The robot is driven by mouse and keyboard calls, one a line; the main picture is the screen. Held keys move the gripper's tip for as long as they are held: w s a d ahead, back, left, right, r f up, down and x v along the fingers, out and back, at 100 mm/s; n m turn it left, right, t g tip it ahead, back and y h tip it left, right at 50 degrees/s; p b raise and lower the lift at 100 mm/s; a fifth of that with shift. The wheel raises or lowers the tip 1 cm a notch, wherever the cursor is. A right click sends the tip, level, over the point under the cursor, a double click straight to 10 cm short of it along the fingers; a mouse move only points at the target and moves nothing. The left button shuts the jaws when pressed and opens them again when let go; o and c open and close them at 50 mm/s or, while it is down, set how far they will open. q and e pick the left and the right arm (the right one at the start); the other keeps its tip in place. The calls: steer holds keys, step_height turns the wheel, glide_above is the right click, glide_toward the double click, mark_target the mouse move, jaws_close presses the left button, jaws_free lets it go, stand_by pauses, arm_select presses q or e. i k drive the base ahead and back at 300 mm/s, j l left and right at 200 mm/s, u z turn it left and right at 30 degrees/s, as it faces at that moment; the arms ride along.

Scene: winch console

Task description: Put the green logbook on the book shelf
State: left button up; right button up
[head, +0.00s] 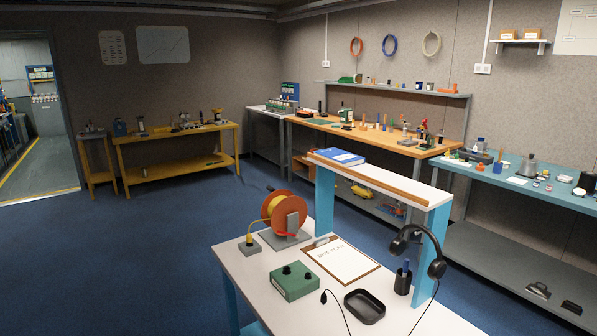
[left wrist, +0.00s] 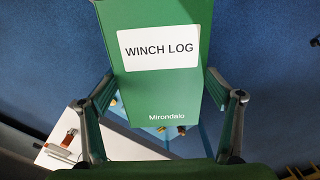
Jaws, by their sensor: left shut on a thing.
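The green logbook (left wrist: 165,95), with a white "WINCH LOG" label, fills the middle of the left wrist view. My left gripper (left wrist: 162,88) is shut on it, with one finger at each side edge. The book's upper end is cut off by the frame. Neither the logbook nor either gripper shows in the head view. The book shelf appears to be the raised white shelf with a wooden front edge (head: 385,182) over the console. A blue book (head: 336,157) lies flat on its left end, and the rest of its top looks bare.
The white console top (head: 236,258) holds an orange cable reel (head: 281,212), a green knob box (head: 295,281), a clipboard (head: 342,260), a black tray (head: 364,306) and a pen cup (head: 403,279). Blue floor is open to the left.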

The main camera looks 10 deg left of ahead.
mark_target(409, 188)
steer(key=u, duration=0.4)
steer(key=l+u, duration=0.15)
steer(key=u, duration=0.7)
steer(key=l+u, duration=0.15)
steer(key=u, duration=0.25)
steer(key=l, duration=0.65)
steer(key=k+l, duration=0.15)
steer(key=l, duration=1.15)
steer(key=k+l+u, duration=0.1)
steer(key=l, duration=0.55)
steer(key=k+l, duration=0.1)
steer(key=l, duration=0.55)
steer(key=k+l, duration=0.1)
steer(key=l, duration=0.55)
steer(key=k+l, duration=0.1)
steer(key=l, duration=0.55)
